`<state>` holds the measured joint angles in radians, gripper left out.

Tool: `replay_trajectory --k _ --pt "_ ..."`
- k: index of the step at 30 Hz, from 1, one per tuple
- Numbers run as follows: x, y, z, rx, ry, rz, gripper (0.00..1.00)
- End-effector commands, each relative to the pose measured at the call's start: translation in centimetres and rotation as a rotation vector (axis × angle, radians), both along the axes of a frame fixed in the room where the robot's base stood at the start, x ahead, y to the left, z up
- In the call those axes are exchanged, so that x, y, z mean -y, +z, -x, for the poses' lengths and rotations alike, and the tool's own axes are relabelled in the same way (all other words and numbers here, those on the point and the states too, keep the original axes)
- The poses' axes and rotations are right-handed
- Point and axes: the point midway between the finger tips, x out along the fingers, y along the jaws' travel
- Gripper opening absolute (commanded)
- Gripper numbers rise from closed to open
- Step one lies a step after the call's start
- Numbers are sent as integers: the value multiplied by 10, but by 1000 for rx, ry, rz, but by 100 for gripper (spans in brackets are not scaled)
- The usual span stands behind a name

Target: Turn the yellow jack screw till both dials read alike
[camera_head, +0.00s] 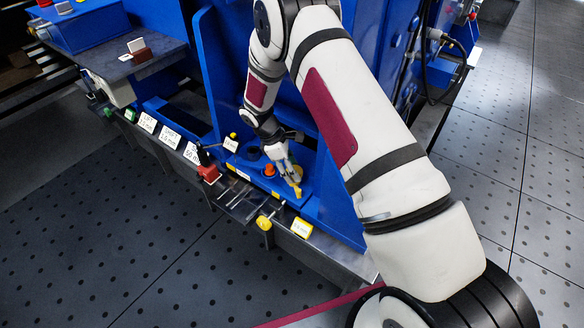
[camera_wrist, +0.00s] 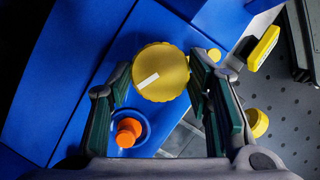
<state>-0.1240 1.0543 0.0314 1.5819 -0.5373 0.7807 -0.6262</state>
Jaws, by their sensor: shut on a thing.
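The yellow jack screw (camera_wrist: 162,72) has a round knurled head with a white stripe on top, in the upper middle of the wrist view. My gripper (camera_wrist: 160,84) has one finger on each side of the head and is shut on it. In the head view my gripper (camera_head: 289,176) reaches down to the blue base, with only part of the yellow screw (camera_head: 298,191) showing by the fingertips. I cannot make out the two dials or their readings in either view.
An orange knob (camera_wrist: 129,130) sits in a blue ring close to the left finger. A second yellow knob (camera_head: 263,222) and a yellow-edged tag (camera_head: 301,228) are at the front edge. A red-and-black clamp (camera_head: 209,173) stands left. White cards (camera_head: 170,137) line the rail. Perforated floor lies in front.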

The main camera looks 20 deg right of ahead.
Motion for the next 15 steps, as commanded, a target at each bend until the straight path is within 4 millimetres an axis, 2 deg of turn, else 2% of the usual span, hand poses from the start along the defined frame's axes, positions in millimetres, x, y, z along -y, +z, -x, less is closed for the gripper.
replay_trajectory --k 6,15 --pt "0 -2 0 -1 -84 -1 18" --pt "0 -2 0 -2 -119 -1 18"
